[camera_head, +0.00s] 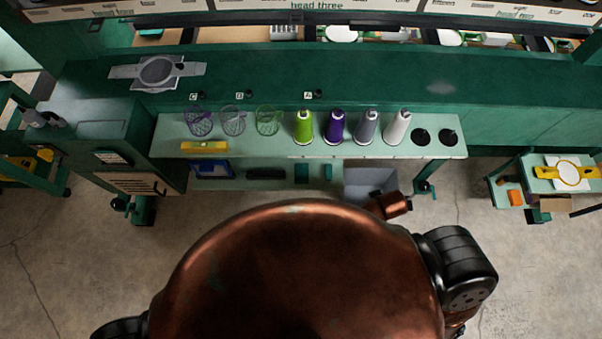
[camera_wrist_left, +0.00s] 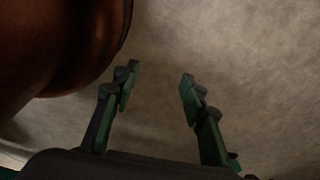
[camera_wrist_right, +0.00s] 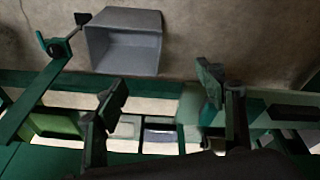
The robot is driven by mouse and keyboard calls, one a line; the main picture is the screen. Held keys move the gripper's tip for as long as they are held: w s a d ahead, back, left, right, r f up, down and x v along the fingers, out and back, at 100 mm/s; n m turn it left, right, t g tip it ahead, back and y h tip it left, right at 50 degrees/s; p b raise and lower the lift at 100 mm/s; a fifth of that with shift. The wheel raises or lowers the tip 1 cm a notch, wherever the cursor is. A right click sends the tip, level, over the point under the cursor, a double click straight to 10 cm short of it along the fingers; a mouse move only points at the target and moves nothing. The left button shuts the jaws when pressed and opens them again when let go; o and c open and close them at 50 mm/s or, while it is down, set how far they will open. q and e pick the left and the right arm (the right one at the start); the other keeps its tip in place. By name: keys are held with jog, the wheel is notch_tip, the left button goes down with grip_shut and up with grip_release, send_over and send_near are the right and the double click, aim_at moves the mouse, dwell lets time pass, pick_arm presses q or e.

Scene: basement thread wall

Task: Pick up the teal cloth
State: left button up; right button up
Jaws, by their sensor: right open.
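Two small teal items, one on the left (camera_head: 300,172) and one on the right (camera_head: 327,173), lie on the lower shelf of the bench; I cannot tell which, if either, is the teal cloth. In the right wrist view my right gripper (camera_wrist_right: 163,92) is open, with nothing between its fingers, over the shelf structure and close to the grey bin. My left gripper (camera_wrist_left: 158,83) is open and empty above bare concrete floor. Neither gripper's fingers show in the head view.
The pale bench top (camera_head: 350,151) carries thread cones, mesh cones and a yellow level (camera_head: 203,148). The lower shelf holds a blue tray (camera_head: 210,169) and a dark bar (camera_head: 266,173). A grey bin (camera_wrist_right: 125,47) stands at the shelf's right end. A side cart (camera_head: 541,184) is at right.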

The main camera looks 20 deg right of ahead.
jog(key=w+a+r+n, duration=0.2)
jog(key=a+r, duration=0.1)
jog(key=r, duration=0.2)
jog(key=w+a+n+y, duration=0.1)
jog(key=w+a+n, duration=0.2)
jog(key=a+n, duration=0.35)
jog(key=w+a+n, duration=0.3)
jog(key=a+n, duration=0.3)
jog(key=a, duration=0.2)
jog(key=n+t+h, duration=0.1)
jog(key=n+h, duration=0.1)
jog(key=n, duration=1.5)
send_near(302, 173)
jog(key=x, duration=0.3)
jog(key=shift+f+b, duration=0.4)
jog(key=x, duration=0.2)
jog(key=b+x, duration=0.1)
jog(key=x, duration=0.2)
jog(key=shift+w, duration=0.4)
pick_arm(q)
jog(key=shift+s+f, duration=0.9)
jog(key=shift+f, duration=0.2)
jog(key=shift+r, duration=0.25)
pick_arm(e)
jog(key=shift+f, duration=0.2)
